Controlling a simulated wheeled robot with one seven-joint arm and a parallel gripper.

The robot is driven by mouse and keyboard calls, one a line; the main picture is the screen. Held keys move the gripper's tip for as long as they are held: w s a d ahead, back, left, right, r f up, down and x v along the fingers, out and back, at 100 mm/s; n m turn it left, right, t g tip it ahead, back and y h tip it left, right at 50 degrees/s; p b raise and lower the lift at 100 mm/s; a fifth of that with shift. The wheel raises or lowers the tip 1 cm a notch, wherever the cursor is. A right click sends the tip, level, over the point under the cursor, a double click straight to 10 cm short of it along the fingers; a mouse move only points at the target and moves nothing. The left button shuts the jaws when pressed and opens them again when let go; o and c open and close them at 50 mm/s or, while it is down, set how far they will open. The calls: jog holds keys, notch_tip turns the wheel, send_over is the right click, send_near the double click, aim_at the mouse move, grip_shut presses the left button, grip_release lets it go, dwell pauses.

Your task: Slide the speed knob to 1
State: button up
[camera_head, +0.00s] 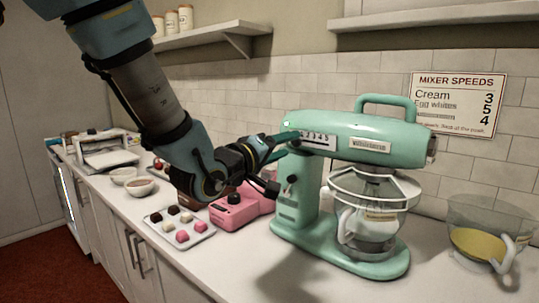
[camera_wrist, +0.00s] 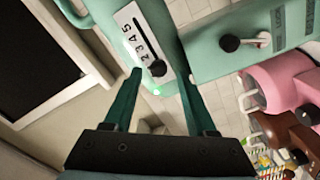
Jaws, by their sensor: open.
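The teal stand mixer (camera_head: 365,135) stands on the counter, with a white speed scale (camera_head: 318,139) on its head. In the wrist view the scale (camera_wrist: 128,28) shows 2 to 5; I cannot make out the 1. The dark round speed knob (camera_wrist: 158,68) sits by the scale's low end, just past the 2. My gripper (camera_wrist: 160,76) is open, with one finger on each side of the knob in the picture; I cannot tell whether either touches it. In the head view my gripper (camera_head: 285,143) is at the mixer head's left end, hiding the knob.
A second black knob (camera_wrist: 229,43) is on the mixer's column. A pink appliance (camera_head: 240,210) and a tray of sweets (camera_head: 180,232) are left of the mixer. A clear jug (camera_head: 490,235) stands right. A mixer speeds sign (camera_head: 457,102) hangs on the wall.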

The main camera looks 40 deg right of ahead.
jog(key=b+v, duration=0.7)
jog(key=v, duration=0.1)
dwell(0.6)
